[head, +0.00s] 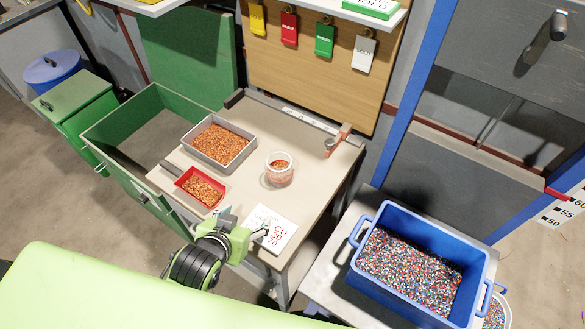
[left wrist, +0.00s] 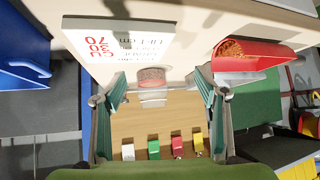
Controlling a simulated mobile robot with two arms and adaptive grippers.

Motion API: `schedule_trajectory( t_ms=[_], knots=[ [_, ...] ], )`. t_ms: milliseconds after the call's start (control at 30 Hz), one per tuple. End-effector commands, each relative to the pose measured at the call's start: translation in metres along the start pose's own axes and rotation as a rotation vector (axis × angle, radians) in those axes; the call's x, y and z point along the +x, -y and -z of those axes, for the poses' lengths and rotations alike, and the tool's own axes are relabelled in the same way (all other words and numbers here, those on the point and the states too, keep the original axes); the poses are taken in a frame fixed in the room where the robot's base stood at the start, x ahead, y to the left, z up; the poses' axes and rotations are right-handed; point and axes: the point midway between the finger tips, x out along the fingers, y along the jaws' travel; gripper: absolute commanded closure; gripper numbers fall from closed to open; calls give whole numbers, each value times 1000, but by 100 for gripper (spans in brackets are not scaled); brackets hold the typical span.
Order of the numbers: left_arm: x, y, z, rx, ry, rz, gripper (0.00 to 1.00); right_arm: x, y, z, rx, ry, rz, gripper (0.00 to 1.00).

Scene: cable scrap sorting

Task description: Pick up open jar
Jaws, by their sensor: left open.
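The open jar (head: 280,172) is clear, with copper-coloured bits inside, and stands upright on the wooden worktable (head: 318,165). In the left wrist view the jar (left wrist: 152,82) shows between my two fingers, some way beyond them. My left gripper (head: 245,225) is open and empty. It is at the table's front edge, in front of the jar and apart from it, beside the white CU 30 70 card (head: 272,228). My right gripper is not in view.
A grey tray (head: 189,148) of copper granules and a red scoop (head: 182,181) lie left of the jar. A blue bin (head: 372,285) of mixed granules stands at the right. A green crate (head: 95,130) is at the left.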

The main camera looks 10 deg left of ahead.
Motion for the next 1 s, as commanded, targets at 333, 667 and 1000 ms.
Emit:
schedule_trajectory(
  t_ms=[333,667,1000],
  knots=[
    [-1,-12,74,-24,-327,-40,34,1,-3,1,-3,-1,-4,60],
    [33,-16,97,-25,-363,-47,34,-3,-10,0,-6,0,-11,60],
    [76,-18,112,-25,-360,-48,34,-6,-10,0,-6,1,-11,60]
  ],
)
